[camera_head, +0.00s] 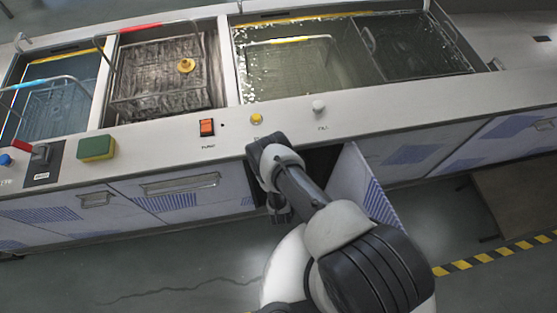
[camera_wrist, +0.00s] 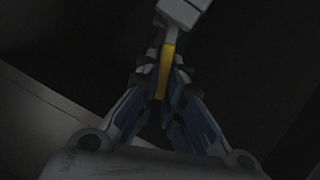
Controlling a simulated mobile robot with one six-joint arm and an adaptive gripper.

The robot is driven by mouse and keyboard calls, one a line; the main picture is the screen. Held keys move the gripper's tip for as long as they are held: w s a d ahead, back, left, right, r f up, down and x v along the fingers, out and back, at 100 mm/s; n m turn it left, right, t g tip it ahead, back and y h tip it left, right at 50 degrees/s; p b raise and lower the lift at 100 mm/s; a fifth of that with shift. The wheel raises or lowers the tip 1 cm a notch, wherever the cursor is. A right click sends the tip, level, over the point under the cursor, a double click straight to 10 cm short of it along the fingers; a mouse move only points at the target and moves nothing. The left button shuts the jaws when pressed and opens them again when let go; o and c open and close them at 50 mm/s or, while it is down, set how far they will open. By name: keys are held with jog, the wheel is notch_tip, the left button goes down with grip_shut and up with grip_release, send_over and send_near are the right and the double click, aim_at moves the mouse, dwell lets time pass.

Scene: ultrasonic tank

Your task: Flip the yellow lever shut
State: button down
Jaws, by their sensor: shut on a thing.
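The yellow lever (camera_wrist: 165,72) shows in the dark wrist view, between the two fingers of my gripper (camera_wrist: 163,82), which is shut on it. A pale grey fitting (camera_wrist: 183,10) is at the top of the wrist view, close to the lever's far end. In the head view my gripper (camera_head: 280,207) is low at the front of the counter, by the dark opening of a cabinet, mostly behind my own arm. The lever is hidden in the head view.
An open cabinet door (camera_head: 362,185) stands just right of my arm. The counter (camera_head: 345,111) above carries an orange switch (camera_head: 207,127), a yellow knob (camera_head: 256,118), a white knob (camera_head: 318,105) and a green-yellow sponge (camera_head: 97,148). Water tanks with wire baskets lie behind. The floor in front is clear.

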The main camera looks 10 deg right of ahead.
dwell(0.4)
jog(key=c, duration=1.7)
grip_release()
jog(key=v, duration=0.7)
jog(key=shift+s, duration=0.25)
jog(key=shift+a, duration=0.1)
